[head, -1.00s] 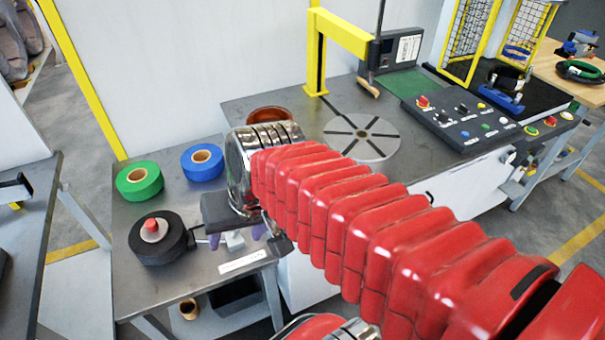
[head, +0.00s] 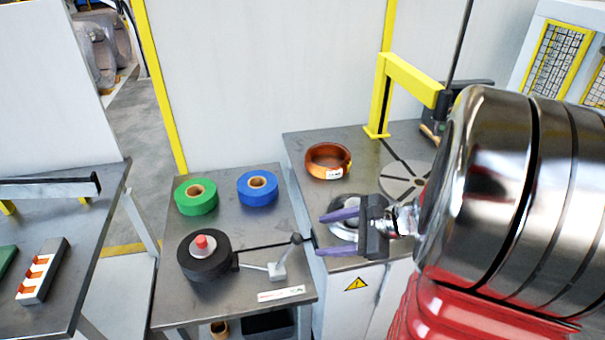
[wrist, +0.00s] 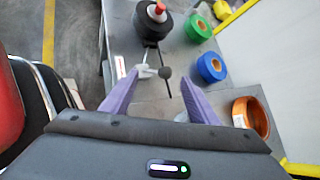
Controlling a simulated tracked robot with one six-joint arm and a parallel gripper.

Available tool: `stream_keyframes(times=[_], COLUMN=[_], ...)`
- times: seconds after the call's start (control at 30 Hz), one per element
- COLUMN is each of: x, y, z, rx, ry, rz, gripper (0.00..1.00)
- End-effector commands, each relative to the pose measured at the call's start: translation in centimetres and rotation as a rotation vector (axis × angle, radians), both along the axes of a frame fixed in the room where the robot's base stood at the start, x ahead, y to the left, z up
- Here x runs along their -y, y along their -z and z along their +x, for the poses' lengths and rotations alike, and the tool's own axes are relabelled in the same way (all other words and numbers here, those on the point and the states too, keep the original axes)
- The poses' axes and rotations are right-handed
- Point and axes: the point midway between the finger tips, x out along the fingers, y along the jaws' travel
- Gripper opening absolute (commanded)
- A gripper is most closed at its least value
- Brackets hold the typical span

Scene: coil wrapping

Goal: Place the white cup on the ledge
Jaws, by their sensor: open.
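My gripper (head: 320,234) is open, its two purple fingers pointing left over the front left corner of the machine table. In the wrist view the fingers (wrist: 158,77) spread with nothing held between them. A pale round thing (head: 345,207) lies behind the fingers in the head view, partly hidden. A bit of something pale (wrist: 181,116) also shows by the right finger in the wrist view. I cannot tell whether it is the white cup. No other white cup is clear, and I cannot tell which surface is the ledge.
The left table holds a green roll (head: 196,197), a blue roll (head: 257,189), a black roll (head: 204,254) with a red knob, and a thin lever (head: 296,239). A copper coil (head: 328,162) and a slotted disc (head: 408,182) sit behind my gripper. A yellow post (head: 379,95) rises there.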

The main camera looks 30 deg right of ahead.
Motion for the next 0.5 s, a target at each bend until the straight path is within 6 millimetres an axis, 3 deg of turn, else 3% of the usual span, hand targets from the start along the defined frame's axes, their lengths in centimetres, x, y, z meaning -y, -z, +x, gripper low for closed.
stream_keyframes(times=[0.3, 0.5], x=[11.4, 16.3], y=[2.6, 3.8], z=[-1.3, -3.0], rx=[0.049, 0.089], ry=[0.504, 0.703], rz=[0.337, 0.463], gripper=[0.55, 0.55])
